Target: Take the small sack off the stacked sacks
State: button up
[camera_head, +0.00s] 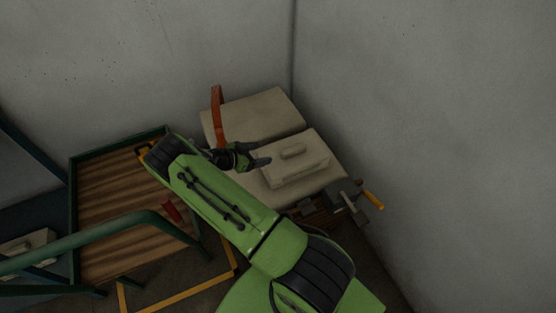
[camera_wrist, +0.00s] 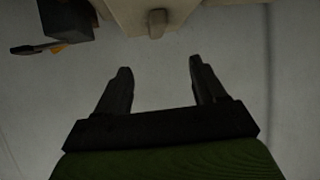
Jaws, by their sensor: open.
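The small sack (camera_head: 310,165) is pale beige with a raised grip-like ridge on top. It lies on the stacked sacks (camera_head: 260,112), which are larger and pale, in the corner. My gripper (camera_head: 262,155) is open and empty, at the left side of the small sack near its ridge. I cannot tell whether it touches the sack. In the wrist view my open gripper (camera_wrist: 158,72) has nothing between its fingers. The small sack (camera_wrist: 125,14) shows at the top edge there, its ridge (camera_wrist: 156,22) ahead of the fingers and apart from them.
A dark grey tool-like object (camera_head: 349,193) with a yellow handle (camera_head: 373,200) sits right of the sacks. A green-framed cart with a wooden deck (camera_head: 115,200) stands left. Grey walls close the corner behind and right.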

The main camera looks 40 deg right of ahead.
jog(key=b, duration=0.2)
send_near(291, 149)
jog(key=x, duration=0.4)
jog(key=shift+w, duration=0.2)
jog(key=b+x, duration=0.1)
jog(key=x, duration=0.4)
jog(key=shift+s+d+f+b, duration=0.2)
jog(key=shift+s+d+b, duration=0.1)
jog(key=shift+b, duration=0.1)
jog(key=shift+r, duration=0.1)
grip_shut()
jog(key=shift+w, duration=0.1)
jog(key=shift+r, duration=0.15)
